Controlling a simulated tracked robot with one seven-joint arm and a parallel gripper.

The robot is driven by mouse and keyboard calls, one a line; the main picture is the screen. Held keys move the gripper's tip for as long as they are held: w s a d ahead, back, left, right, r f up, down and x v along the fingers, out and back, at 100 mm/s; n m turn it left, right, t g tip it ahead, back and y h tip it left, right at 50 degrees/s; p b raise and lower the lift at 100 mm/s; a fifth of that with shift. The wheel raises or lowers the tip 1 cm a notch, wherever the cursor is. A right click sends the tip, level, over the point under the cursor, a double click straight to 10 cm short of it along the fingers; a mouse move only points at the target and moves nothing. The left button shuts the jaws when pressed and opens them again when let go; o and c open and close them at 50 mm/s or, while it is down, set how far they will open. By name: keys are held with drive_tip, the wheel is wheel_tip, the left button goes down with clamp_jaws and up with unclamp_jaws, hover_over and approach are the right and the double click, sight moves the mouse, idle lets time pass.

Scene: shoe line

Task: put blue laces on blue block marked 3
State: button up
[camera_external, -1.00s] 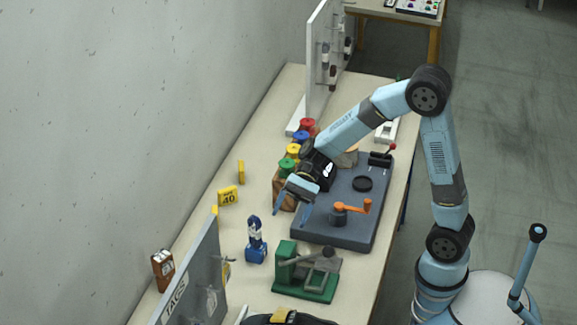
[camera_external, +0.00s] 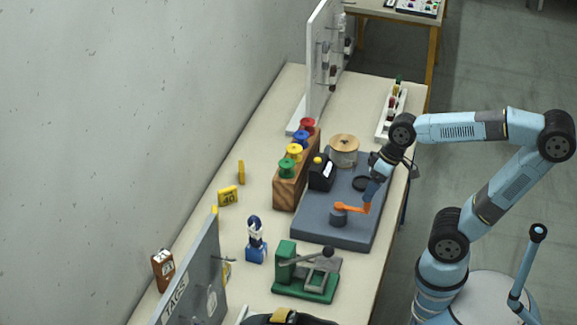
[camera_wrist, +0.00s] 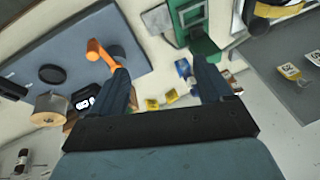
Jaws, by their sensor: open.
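A dark blue bundle with a white band, apparently the blue laces (camera_external: 255,229), stands on top of the small blue block (camera_external: 256,255) on the table. I cannot read a 3 on the block at this size. The block also shows in the wrist view (camera_wrist: 183,67), near the right fingertip in the picture, though well beyond it. My gripper (camera_external: 377,186) is open and empty, above the right edge of the grey-blue base plate, well right of the block. Its two fingers (camera_wrist: 160,70) are spread in the wrist view.
An orange crank (camera_external: 352,208) on the grey-blue plate (camera_external: 330,228) is close to my gripper. A wooden rack (camera_external: 288,190) holds several coloured spools. A green press (camera_external: 306,275) stands right of the blue block. Yellow tags (camera_external: 228,195) and a grey TAGS board (camera_external: 195,285) are at left.

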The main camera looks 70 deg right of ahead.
drive_tip(key=s+d, duration=0.1)
drive_tip(key=s+d+r+n+t+h, duration=0.1)
drive_tip(key=d+n+h, duration=0.1)
drive_tip(key=shift+s+d+r+t, duration=0.15)
drive_tip(key=shift+s+r+t, duration=0.2)
drive_tip(key=shift+s+t, duration=0.05)
idle(1.0)
